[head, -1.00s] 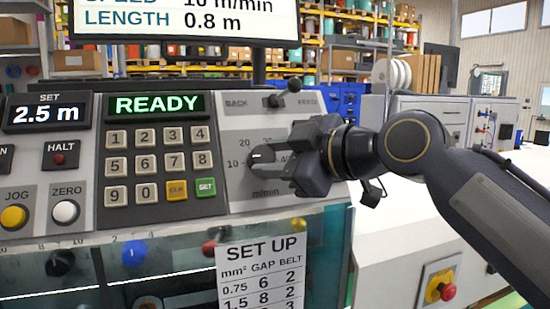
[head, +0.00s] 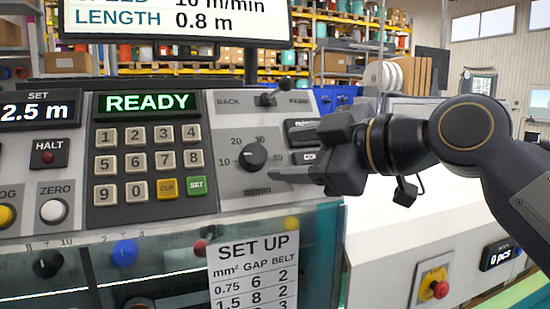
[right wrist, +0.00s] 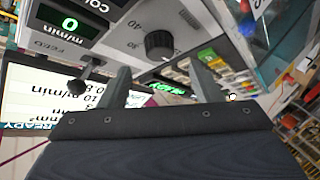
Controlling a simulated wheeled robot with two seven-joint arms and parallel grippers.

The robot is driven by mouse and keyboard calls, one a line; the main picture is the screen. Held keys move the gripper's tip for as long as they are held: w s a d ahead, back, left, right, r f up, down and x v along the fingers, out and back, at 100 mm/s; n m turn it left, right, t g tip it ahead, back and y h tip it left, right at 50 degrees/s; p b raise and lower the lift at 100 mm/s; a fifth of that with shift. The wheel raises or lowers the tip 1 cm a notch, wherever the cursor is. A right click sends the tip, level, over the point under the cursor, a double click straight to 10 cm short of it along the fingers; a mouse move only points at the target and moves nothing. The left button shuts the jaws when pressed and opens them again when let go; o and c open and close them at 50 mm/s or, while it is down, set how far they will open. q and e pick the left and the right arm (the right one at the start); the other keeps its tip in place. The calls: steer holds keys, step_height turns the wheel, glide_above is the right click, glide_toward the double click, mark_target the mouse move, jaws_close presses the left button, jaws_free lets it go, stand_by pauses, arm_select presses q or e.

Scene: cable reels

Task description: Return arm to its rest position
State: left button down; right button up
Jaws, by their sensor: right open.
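My right gripper (head: 290,156) is just right of the black speed knob (head: 252,157) on the grey control panel (head: 225,125). Its jaws are open with nothing between them, and it looks clear of the knob. The right wrist view shows the two fingers of the gripper (right wrist: 160,68) apart, with the knob (right wrist: 159,44) beyond them. The right arm (head: 470,130) reaches in from the right, bent at the elbow. My left gripper is not in view.
A BACK/FEED lever (head: 268,98) sits above the knob. A keypad (head: 150,160) and a READY display (head: 147,103) are to the left. A SET UP sheet (head: 253,270) hangs below. A red stop button (head: 440,289) is on a white cabinet beneath the arm.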

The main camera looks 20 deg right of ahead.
steer(key=shift+v, duration=1)
steer(key=s+f+m+g+h+p, duration=0.1)
steer(key=s+f+m, duration=0.3)
steer(key=f, duration=0.8)
steer(key=s+d+f+m+g+h+p, duration=0.1)
steer(key=s+f+m+g+p, duration=0.2)
steer(key=f, duration=1)
steer(key=s+d+f+m+g+h+p, duration=0.1)
steer(key=s+f+m+g+h, duration=0.1)
steer(key=s+f+m, duration=0.5)
step_height(320, 180, down, 6)
steer(key=shift+s+r+m+g+p, duration=0.25)
steer(key=shift+m+g+p, duration=0.15)
steer(key=shift+m+g, duration=0.55)
